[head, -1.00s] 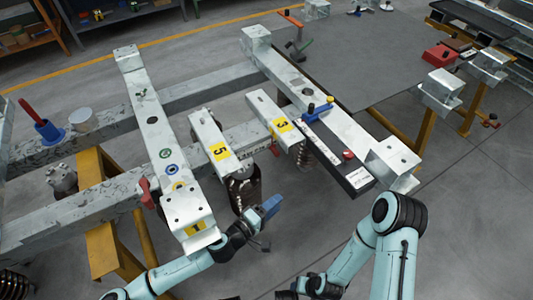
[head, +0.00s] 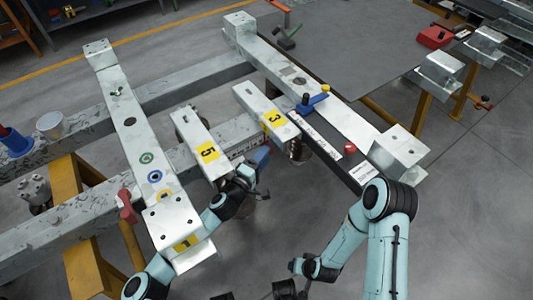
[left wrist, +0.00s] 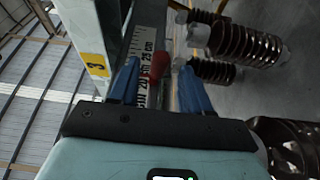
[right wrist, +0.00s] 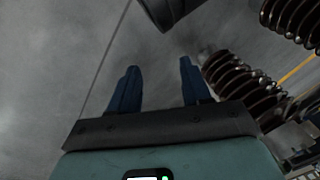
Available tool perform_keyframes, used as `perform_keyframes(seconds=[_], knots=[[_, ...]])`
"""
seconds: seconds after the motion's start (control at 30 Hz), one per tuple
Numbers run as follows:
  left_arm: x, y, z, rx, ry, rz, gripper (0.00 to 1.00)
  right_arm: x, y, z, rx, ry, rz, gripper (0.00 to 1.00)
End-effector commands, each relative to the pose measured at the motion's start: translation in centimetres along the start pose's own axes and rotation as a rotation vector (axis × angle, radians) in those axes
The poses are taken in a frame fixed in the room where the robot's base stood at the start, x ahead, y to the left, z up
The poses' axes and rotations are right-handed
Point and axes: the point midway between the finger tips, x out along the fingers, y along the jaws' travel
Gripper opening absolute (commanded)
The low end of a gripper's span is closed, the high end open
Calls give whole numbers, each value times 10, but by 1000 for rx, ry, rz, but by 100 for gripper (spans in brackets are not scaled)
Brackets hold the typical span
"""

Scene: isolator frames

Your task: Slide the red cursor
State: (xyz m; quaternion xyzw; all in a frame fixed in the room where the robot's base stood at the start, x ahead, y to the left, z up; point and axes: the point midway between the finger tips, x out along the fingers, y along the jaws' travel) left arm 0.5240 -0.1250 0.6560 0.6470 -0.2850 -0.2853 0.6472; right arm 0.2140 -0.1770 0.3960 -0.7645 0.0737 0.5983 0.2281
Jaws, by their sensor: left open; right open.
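My right gripper (right wrist: 158,65) is open and empty over grey floor. Its fingers are not clear in the head view.
Metal beams marked 5 (head: 190,135) and 3 (head: 262,105) lie left of the bar. A grey plate (head: 370,45) lies behind.

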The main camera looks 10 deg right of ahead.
Motion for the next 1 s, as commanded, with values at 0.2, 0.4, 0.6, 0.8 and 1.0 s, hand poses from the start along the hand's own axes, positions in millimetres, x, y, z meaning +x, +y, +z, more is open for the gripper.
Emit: perform_keyframes(seconds=[0.2, 0.4, 0.6, 0.8, 1.0], knots=[[22, 0, 0, 1, 0, 0, 48, 8, 9, 12, 8, -36, 16, 48], [25, 1, 0, 1, 0, 1, 48, 8, 11, 14, 10, -42, 19, 48], [25, 1, 0, 1, 0, 1, 28, 8, 11, 14, 10, -42, 19, 48], [25, 1, 0, 1, 0, 0, 0, 8, 10, 14, 10, -42, 19, 48], [7, 2, -10, 2, 3, -1, 0, -1, 5, 12, 6, -37, 10, 48]])
